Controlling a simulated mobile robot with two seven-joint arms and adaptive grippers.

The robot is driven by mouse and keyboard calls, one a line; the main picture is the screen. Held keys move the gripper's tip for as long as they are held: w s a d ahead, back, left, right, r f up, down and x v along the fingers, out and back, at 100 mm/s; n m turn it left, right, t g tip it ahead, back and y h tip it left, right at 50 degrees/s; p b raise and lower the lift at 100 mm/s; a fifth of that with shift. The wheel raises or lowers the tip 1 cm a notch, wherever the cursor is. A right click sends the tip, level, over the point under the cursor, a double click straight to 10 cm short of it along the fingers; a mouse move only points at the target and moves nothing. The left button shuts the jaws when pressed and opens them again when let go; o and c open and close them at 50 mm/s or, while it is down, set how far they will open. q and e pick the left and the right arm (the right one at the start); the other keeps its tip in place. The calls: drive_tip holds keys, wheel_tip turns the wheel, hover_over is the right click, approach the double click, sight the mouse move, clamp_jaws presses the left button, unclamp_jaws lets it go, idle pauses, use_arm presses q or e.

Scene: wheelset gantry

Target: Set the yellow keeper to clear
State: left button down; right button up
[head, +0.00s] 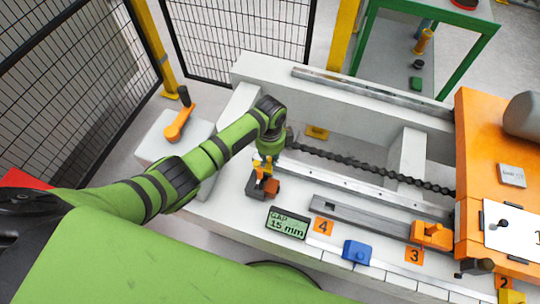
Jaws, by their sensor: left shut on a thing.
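My left gripper (267,160) points down over a small dark grey block (253,190) on the white bench. It is shut on a small yellow piece (263,170), which looks like the yellow keeper. The gripper and wrist hide part of this piece, so its exact setting cannot be told. An orange part (271,187) sits at the block's right side. My right gripper is not in view.
A gap display (288,224) reading 15 mm, a blue block (356,252) and an orange slider (431,235) on a rail lie to the right. A dark chain or screw (370,162) runs behind. An orange lever (178,122) stands left; mesh fencing (240,40) closes the back.

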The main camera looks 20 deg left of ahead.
use_arm(q)
drive_tip(key=n, duration=0.1)
drive_tip(key=n+p, duration=0.1)
drive_tip(key=w+n, duration=0.1)
drive_tip(key=shift+a+r, duration=0.15)
drive_tip(key=shift+a, duration=0.15)
drive_tip(key=shift+w+a+n+p, duration=0.25)
drive_tip(key=shift+a+n+p, duration=0.6)
drive_tip(key=shift+n, duration=1.9)
drive_tip(key=shift+w+a+n+p, duration=0.2)
drive_tip(key=shift+a+n+p, duration=0.7)
drive_tip(key=shift+n, duration=1.8)
drive_tip(key=shift+w+a+n+p, duration=0.25)
drive_tip(key=shift+a+n+p, duration=0.6)
drive_tip(key=shift+n, duration=1.9)
drive_tip(key=shift+a, duration=0.15)
drive_tip(key=c, duration=1.1)
unclamp_jaws()
